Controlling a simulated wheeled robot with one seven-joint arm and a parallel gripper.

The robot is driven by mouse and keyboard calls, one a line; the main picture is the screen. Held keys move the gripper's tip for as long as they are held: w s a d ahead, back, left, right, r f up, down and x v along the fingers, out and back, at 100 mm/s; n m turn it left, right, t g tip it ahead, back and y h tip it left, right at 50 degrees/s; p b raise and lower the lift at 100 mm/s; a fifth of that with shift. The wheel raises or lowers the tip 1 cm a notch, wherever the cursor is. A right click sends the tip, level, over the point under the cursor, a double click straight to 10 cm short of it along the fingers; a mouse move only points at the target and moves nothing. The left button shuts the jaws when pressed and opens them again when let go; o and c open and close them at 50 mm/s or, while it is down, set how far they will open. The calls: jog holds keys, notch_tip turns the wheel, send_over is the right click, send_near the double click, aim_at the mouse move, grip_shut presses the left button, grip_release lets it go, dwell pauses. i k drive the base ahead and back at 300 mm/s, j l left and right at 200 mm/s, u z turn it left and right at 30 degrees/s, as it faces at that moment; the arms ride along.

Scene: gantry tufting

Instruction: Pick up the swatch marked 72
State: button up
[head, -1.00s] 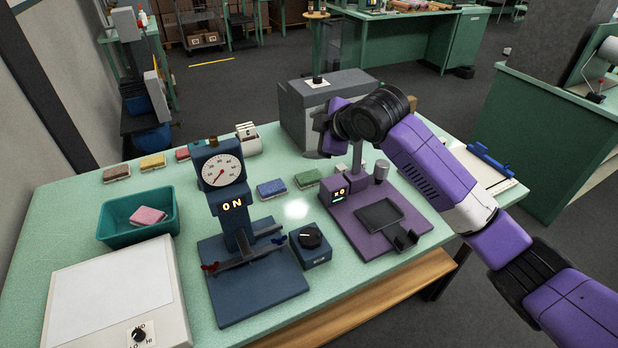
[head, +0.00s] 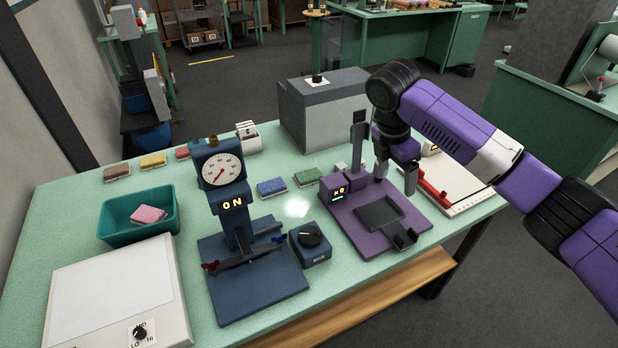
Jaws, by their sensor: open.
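Several swatches lie on the green table: a brown one (head: 117,172), a yellow one (head: 153,161) and a red one (head: 184,152) at the back left, a blue one (head: 271,187) and a green one (head: 308,175) in the middle. A pink swatch (head: 148,215) lies in the teal bin (head: 108,230). I cannot read 72 on any of them. My gripper (head: 396,182) is open and points down, beside the post of the purple device (head: 350,218), right of the green swatch. It holds nothing that I can see.
A blue dial press (head: 235,215) reading ON stands in the middle, with a dark knob box (head: 311,244) beside it. A grey box (head: 325,110) stands behind. A light panel (head: 115,295) fills the front left. A white board with a red bar (head: 433,190) lies right.

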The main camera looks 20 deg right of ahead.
aim_at(309, 176)
jog(key=i+j, duration=0.3)
jog(key=i, duration=0.15)
jog(key=i+j, duration=0.35)
jog(key=i, duration=0.1)
